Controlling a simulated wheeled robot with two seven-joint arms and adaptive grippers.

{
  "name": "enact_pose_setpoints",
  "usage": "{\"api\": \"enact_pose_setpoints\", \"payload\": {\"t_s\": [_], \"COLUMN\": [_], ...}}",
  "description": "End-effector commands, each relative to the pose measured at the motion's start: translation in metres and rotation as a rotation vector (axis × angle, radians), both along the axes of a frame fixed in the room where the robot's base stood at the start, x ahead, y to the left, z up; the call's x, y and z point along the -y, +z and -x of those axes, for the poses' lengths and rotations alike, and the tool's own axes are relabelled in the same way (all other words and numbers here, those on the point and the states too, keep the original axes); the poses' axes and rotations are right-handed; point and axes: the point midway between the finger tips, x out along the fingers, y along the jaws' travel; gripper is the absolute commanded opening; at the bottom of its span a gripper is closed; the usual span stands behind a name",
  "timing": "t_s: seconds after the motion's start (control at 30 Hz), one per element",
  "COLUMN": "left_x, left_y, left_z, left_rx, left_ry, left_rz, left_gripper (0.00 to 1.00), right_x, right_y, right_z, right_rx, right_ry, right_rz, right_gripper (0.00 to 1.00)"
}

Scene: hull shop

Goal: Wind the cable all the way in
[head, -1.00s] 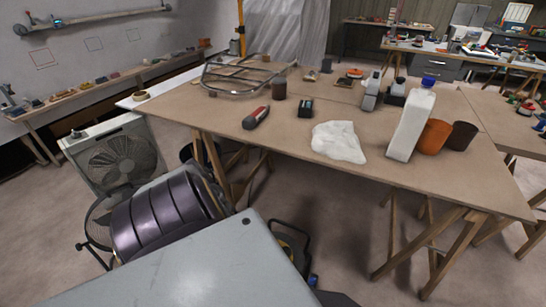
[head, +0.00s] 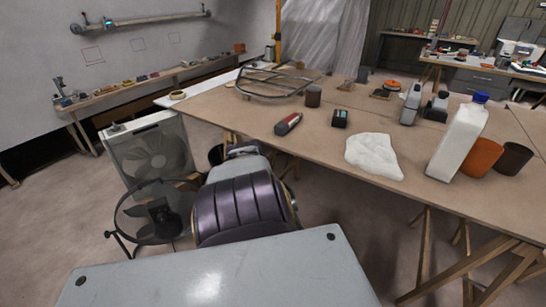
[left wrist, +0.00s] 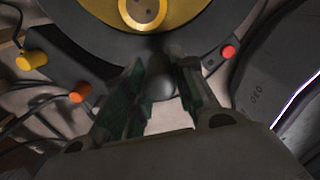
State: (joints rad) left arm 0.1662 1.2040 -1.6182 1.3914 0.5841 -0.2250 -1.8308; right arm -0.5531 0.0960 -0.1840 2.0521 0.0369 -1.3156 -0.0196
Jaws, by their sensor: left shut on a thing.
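In the left wrist view my left gripper (left wrist: 158,88) is shut on a dark rounded knob (left wrist: 155,82), which sits between its two green-padded fingers. Just beyond is a round black reel (left wrist: 85,22) with a yellow hub (left wrist: 143,12), cut off by the top edge. Thin dark strands (left wrist: 30,128) run at the left; I cannot tell whether they are the cable. The head view does not show the reel, the knob or my left gripper. My right gripper is in no view.
A workbench (head: 290,155) holds a white bottle (head: 457,140), a white cloth (head: 374,157) and tools. A black round fan (head: 158,212) and a grey box fan (head: 150,152) stand on the floor at left. Yellow (left wrist: 32,60), orange (left wrist: 80,92) and red (left wrist: 228,51) knobs surround the reel.

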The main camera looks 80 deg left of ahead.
Motion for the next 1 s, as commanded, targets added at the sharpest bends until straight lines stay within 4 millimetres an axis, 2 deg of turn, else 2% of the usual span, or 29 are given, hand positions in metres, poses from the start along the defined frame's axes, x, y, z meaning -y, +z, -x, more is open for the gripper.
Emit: {"api": "enact_pose_setpoints", "payload": {"t_s": [0.2,0.67,0.7,0.83,1.0], "left_x": [-0.008,-0.012,-0.012,-0.012,-0.010], "left_y": [-0.001,0.000,0.000,0.000,0.000], "left_z": [0.002,0.002,0.002,0.002,0.002], "left_rx": [0.000,0.000,0.000,0.000,0.000], "left_ry": [-0.052,-0.065,-0.064,-0.064,-0.063], "left_rz": [-0.002,-0.005,-0.006,-0.005,-0.003], "left_gripper": [0.00,0.00,0.31,0.48,0.49], "right_x": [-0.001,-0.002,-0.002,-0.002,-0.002], "right_y": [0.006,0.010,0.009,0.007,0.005], "right_z": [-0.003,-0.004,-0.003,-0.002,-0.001], "right_rx": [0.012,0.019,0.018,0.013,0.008], "right_ry": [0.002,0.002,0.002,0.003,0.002], "right_rz": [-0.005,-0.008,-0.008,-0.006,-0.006], "right_gripper": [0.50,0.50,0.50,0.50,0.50]}}
